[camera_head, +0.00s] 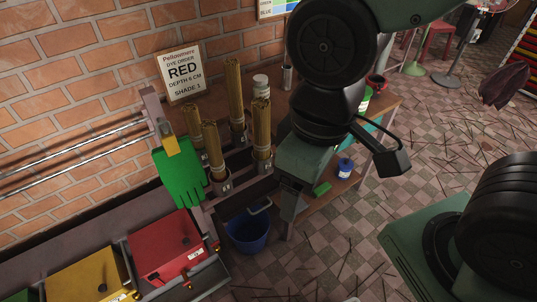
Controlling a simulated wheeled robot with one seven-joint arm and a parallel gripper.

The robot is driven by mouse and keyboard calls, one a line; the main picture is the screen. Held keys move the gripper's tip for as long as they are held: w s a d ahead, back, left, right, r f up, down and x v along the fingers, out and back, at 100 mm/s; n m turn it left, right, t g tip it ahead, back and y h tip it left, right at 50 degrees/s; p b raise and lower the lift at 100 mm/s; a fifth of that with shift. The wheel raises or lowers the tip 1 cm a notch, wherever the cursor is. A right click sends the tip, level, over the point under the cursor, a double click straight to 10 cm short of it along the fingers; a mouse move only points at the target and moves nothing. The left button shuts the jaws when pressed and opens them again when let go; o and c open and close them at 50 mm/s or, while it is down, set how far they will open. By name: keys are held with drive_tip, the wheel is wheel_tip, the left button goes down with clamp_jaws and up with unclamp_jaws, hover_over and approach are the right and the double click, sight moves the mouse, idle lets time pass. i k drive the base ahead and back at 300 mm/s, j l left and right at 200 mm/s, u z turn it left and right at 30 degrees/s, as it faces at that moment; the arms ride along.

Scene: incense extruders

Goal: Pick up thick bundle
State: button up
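Several upright bundles of tan sticks stand in grey holders on the bench by the brick wall. One is at the back (234,92), one at the right (261,128), one at the front middle (213,148) and a shorter one at the left (193,126). The right bundle looks about the widest, but I cannot tell surely which is the thick one. My gripper (290,195) points down just right of the right bundle, apart from it as seen here. Its fingers are not clear, so I cannot tell whether it is open or shut.
A sign (183,72) reading "RED" leans on the wall. A green glove (180,172) hangs left of the holders. Red (160,245) and yellow (85,280) boxes stand in front. A blue bucket (247,232) is below. A white-lidded jar (261,84) stands behind the right bundle.

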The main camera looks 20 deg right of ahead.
sight(261, 106)
drive_tip(key=i+j+z, duration=0.15)
drive_tip(key=i+z, duration=0.15)
drive_tip(key=i, duration=0.15)
drive_tip(key=i+j+z, duration=0.2)
drive_tip(key=i+z, duration=0.15)
drive_tip(key=i, duration=0.05)
